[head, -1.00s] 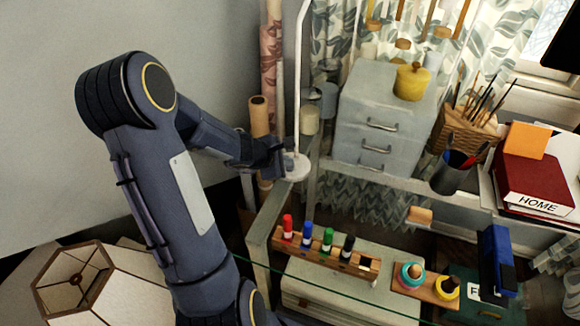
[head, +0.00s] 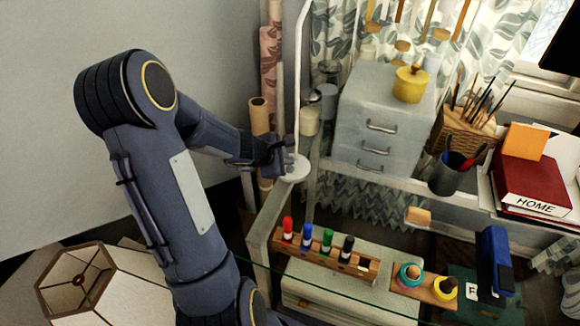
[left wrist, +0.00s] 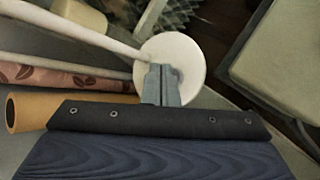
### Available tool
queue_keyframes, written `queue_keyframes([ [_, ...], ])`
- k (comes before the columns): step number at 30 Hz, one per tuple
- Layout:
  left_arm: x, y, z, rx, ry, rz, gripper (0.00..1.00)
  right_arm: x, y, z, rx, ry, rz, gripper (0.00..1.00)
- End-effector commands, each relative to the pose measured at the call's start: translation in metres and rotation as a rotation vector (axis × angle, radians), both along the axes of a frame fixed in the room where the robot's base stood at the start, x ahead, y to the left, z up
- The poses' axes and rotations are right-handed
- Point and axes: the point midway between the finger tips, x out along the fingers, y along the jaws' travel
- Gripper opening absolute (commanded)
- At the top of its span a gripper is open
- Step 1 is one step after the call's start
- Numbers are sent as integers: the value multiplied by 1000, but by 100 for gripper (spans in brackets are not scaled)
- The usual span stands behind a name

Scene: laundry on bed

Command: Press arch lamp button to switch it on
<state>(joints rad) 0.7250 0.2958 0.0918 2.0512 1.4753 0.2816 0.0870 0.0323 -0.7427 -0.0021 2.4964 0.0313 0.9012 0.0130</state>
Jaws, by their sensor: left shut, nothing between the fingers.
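The arch lamp shows as a white round base (head: 300,172) with a thin white stem (head: 297,75) rising from it, on the ledge left of the grey drawers. My left gripper (head: 287,165) is at the left side of the base, its fingertips over or against it. In the left wrist view the shut, empty fingers (left wrist: 163,78) overlap the white disc (left wrist: 178,62); the stem (left wrist: 75,24) runs to the upper left. The fingers hide part of the base, and I cannot make out the button or tell whether the tips touch. My right gripper is not in view.
Rolled tubes (head: 262,120) stand behind the gripper. A grey drawer unit (head: 372,125) stands right of the lamp. A marker rack (head: 335,258) lies lower down, and a hexagonal lampshade (head: 75,285) is at lower left.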

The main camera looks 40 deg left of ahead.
Motion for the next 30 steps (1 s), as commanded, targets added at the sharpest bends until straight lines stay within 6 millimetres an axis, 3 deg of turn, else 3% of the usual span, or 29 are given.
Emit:
queue_keyframes([
  [18, 0, 0, 60, 0, -1, 0, 0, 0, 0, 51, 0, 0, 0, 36],
  [30, 0, 0, 59, 0, 0, 0, 0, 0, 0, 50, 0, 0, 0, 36],
])
